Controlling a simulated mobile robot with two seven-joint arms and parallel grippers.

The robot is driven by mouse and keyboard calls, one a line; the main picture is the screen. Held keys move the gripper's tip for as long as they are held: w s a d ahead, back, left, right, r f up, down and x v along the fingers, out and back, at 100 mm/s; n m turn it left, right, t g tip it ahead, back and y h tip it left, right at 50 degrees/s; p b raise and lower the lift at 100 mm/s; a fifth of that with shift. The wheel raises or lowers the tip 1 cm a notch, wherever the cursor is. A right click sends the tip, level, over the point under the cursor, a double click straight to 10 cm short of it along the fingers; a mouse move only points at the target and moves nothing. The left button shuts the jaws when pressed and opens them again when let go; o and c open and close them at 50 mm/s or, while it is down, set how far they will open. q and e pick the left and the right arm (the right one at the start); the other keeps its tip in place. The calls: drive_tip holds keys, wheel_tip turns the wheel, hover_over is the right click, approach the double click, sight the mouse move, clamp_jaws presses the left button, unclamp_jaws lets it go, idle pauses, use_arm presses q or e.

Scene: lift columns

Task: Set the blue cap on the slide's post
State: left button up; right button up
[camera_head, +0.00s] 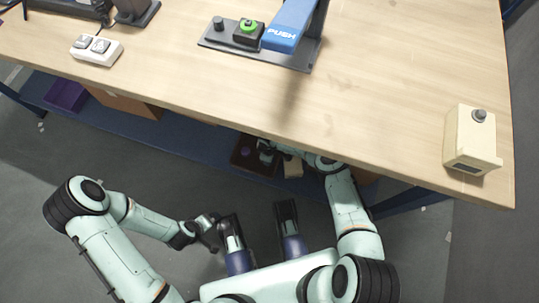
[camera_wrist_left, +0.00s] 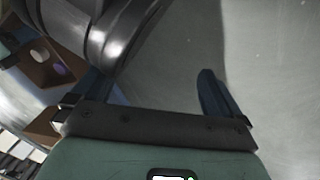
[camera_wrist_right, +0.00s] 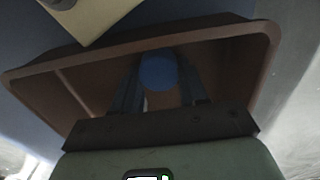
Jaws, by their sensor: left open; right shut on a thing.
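In the right wrist view, my right gripper (camera_wrist_right: 160,88) is shut on a round blue cap (camera_wrist_right: 158,68), inside or just above a brown tray (camera_wrist_right: 50,85). In the head view, my right gripper (camera_head: 266,152) is at this tray (camera_head: 241,160), below the table's front edge; the cap cannot be made out there. On the tabletop, a dark plate (camera_head: 228,44) carries a short dark knob-like post (camera_head: 218,23), a green-topped block (camera_head: 248,32) and a blue bar marked PUSH (camera_head: 283,38). I cannot tell which part is the slide. My left gripper (camera_head: 210,228) is open and empty, low over the floor; its fingers (camera_wrist_left: 152,88) are spread.
The wooden table (camera_head: 380,90) has wide free room in its middle. A beige box (camera_head: 468,145) with a dark knob stands at the right end, a white switch box (camera_head: 97,50) at the left. The blue shelf (camera_head: 175,140) below holds boxes, under the table edge.

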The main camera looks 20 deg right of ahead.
wheel_tip(320, 180, up, 4)
drive_tip(key=shift+f+p, duration=0.25)
drive_tip(key=shift+p, duration=0.65)
wheel_tip(320, 180, up, 6)
drive_tip(key=p, duration=0.3)
use_arm(q)
drive_tip(key=s+d+r+p, duration=0.1)
drive_tip(key=s+d+r, duration=0.1)
drive_tip(key=r, duration=0.6)
drive_tip(key=shift+d+r+m+h+p, duration=0.3)
drive_tip(key=shift+d+h, duration=0.1)
drive_tip(key=shift+d, duration=0.2)
use_arm(e)
wheel_tip(320, 180, up, 2)
drive_tip(key=shift+r, duration=0.1)
